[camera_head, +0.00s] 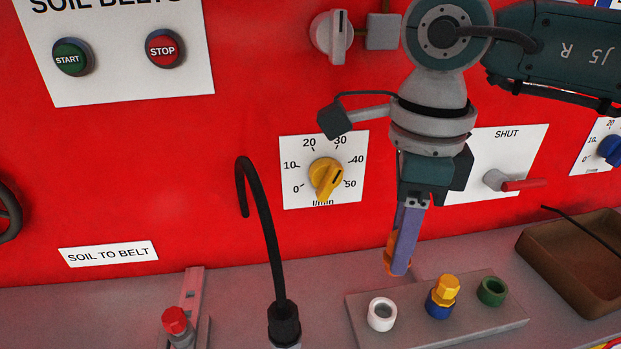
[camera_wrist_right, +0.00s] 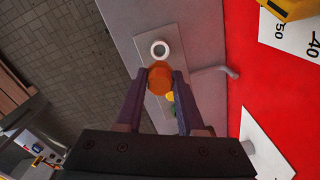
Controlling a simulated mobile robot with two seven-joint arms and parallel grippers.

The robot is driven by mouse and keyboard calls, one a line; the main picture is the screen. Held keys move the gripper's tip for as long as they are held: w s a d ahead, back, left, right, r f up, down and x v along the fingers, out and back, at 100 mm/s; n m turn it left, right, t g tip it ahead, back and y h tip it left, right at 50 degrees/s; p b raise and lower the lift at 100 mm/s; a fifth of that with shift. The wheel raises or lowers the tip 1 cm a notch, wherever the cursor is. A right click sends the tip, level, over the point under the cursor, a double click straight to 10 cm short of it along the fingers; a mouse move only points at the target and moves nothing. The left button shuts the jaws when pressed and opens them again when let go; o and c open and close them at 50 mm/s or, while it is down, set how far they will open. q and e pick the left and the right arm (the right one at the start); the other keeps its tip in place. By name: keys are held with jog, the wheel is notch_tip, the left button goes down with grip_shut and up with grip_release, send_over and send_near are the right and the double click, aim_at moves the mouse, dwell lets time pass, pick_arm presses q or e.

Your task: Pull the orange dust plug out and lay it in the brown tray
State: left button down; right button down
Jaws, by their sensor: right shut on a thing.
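My right gripper (camera_head: 401,265) is shut on the orange dust plug (camera_head: 390,252), which is mostly hidden behind a finger in the head view. In the right wrist view the round orange plug (camera_wrist_right: 160,78) shows between the fingertips. It appears held above the grey block (camera_head: 420,332), apart from the sockets. The block carries an open white socket (camera_head: 382,314), a blue socket (camera_head: 438,307) with a yellow plug (camera_head: 445,289) in it, and an open green socket (camera_head: 491,291). The brown tray (camera_head: 552,276) lies to the right of the block. My left gripper is not in view.
A black hooked cable (camera_head: 268,235) stands left of the block, with a red-topped part (camera_head: 175,320) beyond it. The red panel (camera_head: 120,180) with a yellow dial (camera_head: 326,178) and a red-handled lever (camera_head: 524,184) rises behind. A thin dark cable crosses over the tray.

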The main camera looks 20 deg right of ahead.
jog(key=shift+r+p, duration=0.55)
jog(key=shift+r, duration=0.6)
jog(key=shift+r+p, duration=1)
jog(key=shift+r, duration=0.55)
jog(key=shift+f, duration=0.1)
